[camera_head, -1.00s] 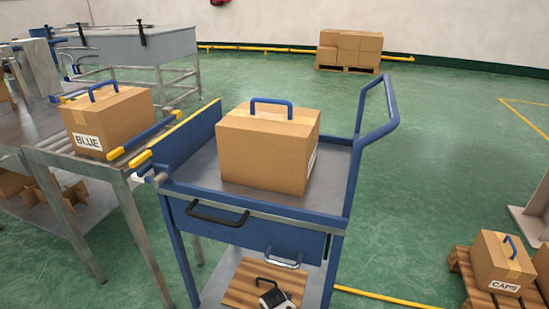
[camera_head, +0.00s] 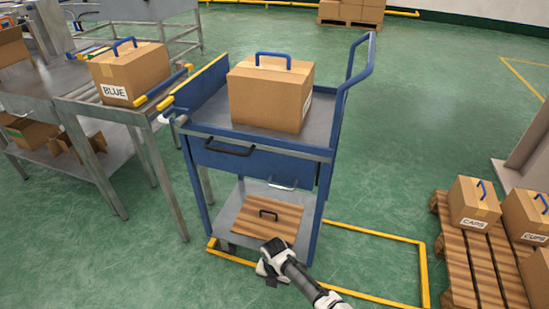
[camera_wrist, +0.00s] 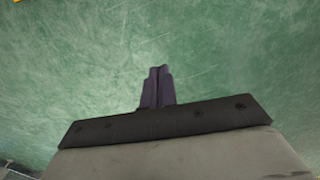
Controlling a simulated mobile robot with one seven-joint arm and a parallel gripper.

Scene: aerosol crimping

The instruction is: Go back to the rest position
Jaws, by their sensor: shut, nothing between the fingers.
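My gripper (camera_head: 268,278) is low at the bottom centre of the head view, in front of the blue cart's lower shelf. In the wrist view its fingers (camera_wrist: 158,88) are together with nothing between them, over bare green floor. The blue cart (camera_head: 262,160) stands in the middle of the head view. A cardboard box (camera_head: 268,98) with a blue handle sits on its top tray.
A box labelled BLUE (camera_head: 130,75) sits on the roller table at left. A pallet (camera_head: 468,262) at right carries boxes labelled CAPS (camera_head: 473,203) and CUPS (camera_head: 527,215). Yellow floor lines (camera_head: 425,275) frame the cart. Green floor between cart and pallet is free.

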